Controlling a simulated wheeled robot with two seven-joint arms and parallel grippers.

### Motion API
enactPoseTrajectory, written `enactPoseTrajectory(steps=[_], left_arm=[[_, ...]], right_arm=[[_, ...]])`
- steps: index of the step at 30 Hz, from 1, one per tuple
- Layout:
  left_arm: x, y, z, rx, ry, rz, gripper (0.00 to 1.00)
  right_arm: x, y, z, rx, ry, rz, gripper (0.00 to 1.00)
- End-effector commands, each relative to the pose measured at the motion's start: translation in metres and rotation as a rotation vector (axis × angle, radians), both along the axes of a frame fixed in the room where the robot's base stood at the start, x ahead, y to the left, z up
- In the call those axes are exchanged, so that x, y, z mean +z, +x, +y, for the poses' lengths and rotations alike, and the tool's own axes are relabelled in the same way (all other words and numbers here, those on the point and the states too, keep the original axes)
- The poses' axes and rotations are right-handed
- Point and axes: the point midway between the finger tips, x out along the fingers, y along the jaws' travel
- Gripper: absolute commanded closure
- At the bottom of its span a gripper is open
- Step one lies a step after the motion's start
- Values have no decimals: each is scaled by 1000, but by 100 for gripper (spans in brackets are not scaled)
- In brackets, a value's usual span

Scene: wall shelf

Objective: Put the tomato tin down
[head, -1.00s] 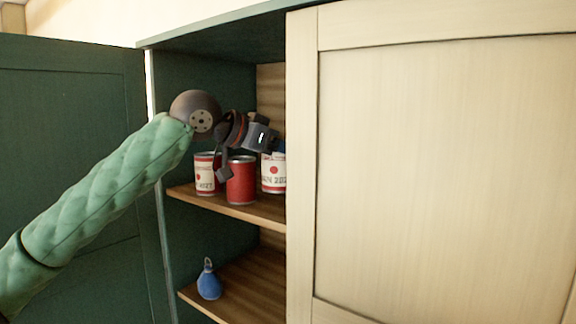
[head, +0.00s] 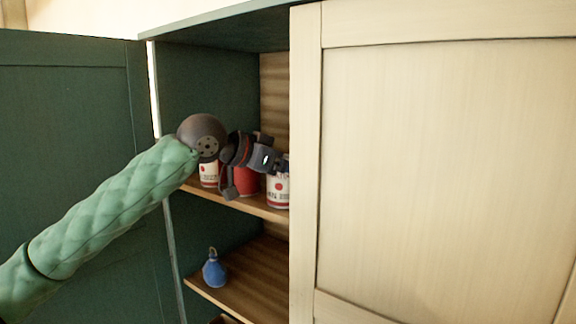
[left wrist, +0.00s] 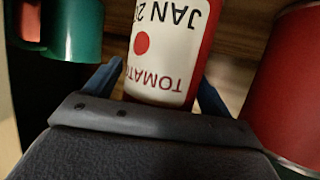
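The tomato tin (head: 278,190), with a white label and red bands, is at the right end of the visible part of the middle shelf (head: 236,202). Its base looks at or just above the board; I cannot tell whether it touches. My left gripper (head: 279,165) reaches in over the shelf and has this tin. In the left wrist view the tin (left wrist: 165,60) appears upside down, between the two blue fingers of the gripper (left wrist: 160,85), which seem closed against its sides. My right gripper is not in view.
A red tin (head: 246,182) and another labelled tin (head: 209,174) stand left of the tomato tin. A teal and red object (left wrist: 72,28) is close on its other side. A blue item (head: 214,270) sits on the lower shelf. A cream door (head: 440,170) covers the right side.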

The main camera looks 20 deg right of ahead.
Motion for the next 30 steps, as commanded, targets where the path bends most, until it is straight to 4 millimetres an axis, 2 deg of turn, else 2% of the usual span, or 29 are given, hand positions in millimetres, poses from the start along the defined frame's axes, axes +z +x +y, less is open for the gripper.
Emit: enactPoseTrajectory(steps=[9, 11, 16, 22, 24, 30], left_arm=[[4, 0, 0, 0, 0, 0, 17], [2, -1, 5, 1, -1, -1, 17], [8, -6, 26, 1, -1, -2, 17], [24, -16, 62, 2, -2, -1, 17], [29, -19, 74, 2, 0, -2, 17], [41, -26, 97, 1, 0, 0, 17]], right_arm=[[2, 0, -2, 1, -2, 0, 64], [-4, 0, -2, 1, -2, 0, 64], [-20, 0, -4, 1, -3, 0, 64], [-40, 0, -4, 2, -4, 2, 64], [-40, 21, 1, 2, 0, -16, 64], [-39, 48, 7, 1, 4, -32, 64]])
